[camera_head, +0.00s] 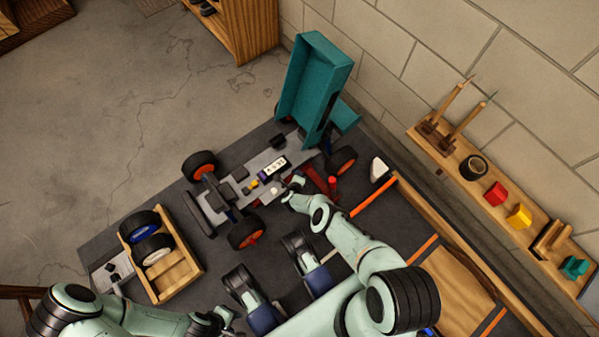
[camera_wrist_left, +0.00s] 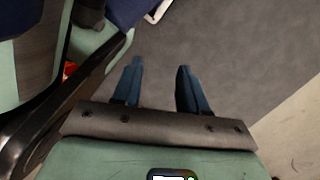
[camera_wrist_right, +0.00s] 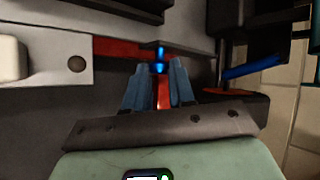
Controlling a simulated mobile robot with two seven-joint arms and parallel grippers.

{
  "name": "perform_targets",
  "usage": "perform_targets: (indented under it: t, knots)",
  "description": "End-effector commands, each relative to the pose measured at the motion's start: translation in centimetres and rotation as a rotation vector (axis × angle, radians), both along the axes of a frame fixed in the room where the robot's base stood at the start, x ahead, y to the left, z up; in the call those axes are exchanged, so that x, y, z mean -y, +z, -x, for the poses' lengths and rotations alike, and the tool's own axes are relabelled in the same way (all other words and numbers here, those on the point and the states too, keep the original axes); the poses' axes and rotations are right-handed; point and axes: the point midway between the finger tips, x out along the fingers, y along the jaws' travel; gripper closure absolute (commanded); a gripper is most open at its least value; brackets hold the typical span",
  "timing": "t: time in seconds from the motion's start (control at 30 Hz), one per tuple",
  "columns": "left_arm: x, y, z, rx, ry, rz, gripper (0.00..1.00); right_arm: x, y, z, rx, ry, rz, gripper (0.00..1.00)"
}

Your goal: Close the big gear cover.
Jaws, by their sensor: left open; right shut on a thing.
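The RC car chassis (camera_head: 240,187) lies on the dark mat with black wheels on orange-red hubs. Its teal body (camera_head: 312,85) stands tilted up at the car's far end. A red part (camera_head: 318,180) sits on the chassis near my right gripper; I cannot tell for sure which part is the big gear cover. My right gripper (camera_head: 293,188) is at the chassis. In the right wrist view (camera_wrist_right: 160,85) its fingers are close together around a thin red piece (camera_wrist_right: 164,96), with a blue pin just beyond. My left gripper (camera_head: 226,316) is open and empty, low and apart from the car.
A wooden tray (camera_head: 188,278) with wheels stands at the left of the mat. A wooden rack (camera_head: 448,160) with tools and coloured blocks lines the wall. A wooden tray with a tan panel (camera_head: 462,290) is at the right.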

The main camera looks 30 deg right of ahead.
Motion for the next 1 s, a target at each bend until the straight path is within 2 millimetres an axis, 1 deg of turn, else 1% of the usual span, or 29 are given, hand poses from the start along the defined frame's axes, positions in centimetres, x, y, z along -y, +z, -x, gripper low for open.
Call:
perform_targets:
  t: [0.33,0.37,0.4,0.43,0.77,0.87,0.97,1.0]
  knots:
    - [0.0,0.0,0.0,0.0,0.0,0.0,0.57,0.0,0.1,-0.1,0.002,-0.009,-0.003,1.0]
    - [0.0,0.0,0.0,0.0,0.0,0.0,0.57,0.0,0.1,-0.1,0.002,-0.009,-0.003,0.7]
    - [0.0,0.0,0.0,0.0,0.0,0.0,0.57,0.0,0.1,-0.1,0.002,-0.008,-0.003,0.57]
    - [0.0,0.0,0.0,0.0,0.0,0.0,0.57,0.0,0.1,-0.1,0.002,-0.008,-0.003,0.5]
    - [0.0,0.1,-0.1,0.005,0.0,0.0,0.57,-0.1,0.1,0.0,0.001,-0.007,-0.003,0.5]
    - [0.1,0.5,-0.9,0.029,-0.003,-0.002,0.57,-0.3,0.3,0.3,-0.001,-0.007,-0.002,0.5]
    - [0.3,1.4,-2.3,0.079,-0.008,-0.006,0.57,-0.6,0.9,0.7,-0.002,-0.006,-0.002,0.5]
    - [0.3,1.9,-3.2,0.108,-0.012,-0.008,0.57,-0.8,1.2,0.9,-0.001,-0.006,-0.003,0.5]
